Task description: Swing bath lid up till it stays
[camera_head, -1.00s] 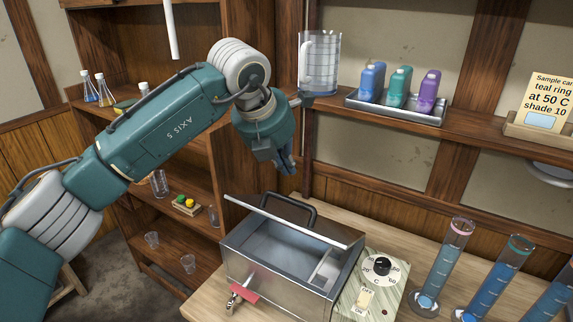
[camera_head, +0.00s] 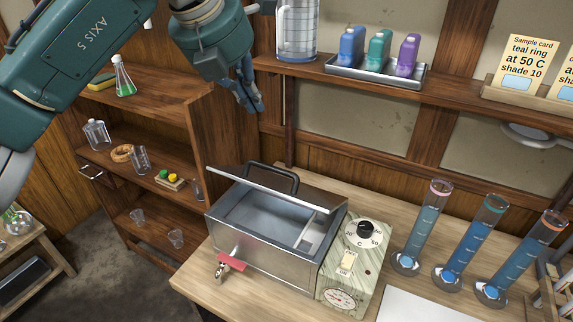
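The metal bath (camera_head: 262,252) stands open on the bench, its grey inside visible. Its lid (camera_head: 280,190) is raised at the back and seen nearly edge-on, with the black handle (camera_head: 285,172) rising behind its upper edge. Nothing touches the lid in this view. My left gripper (camera_head: 253,106) is in the air above and behind the lid, clear of it, fingers pointing down and empty. The fingers look close together, but the angle hides whether there is a gap. My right gripper is not in view.
A control panel (camera_head: 350,262) adjoins the bath, and a red-handled tap (camera_head: 231,262) sticks out in front. Several blue-filled cylinders (camera_head: 458,245) stand at right. The wall shelf (camera_head: 330,80) with a jug (camera_head: 297,30) and bottle tray (camera_head: 375,72) is near the gripper.

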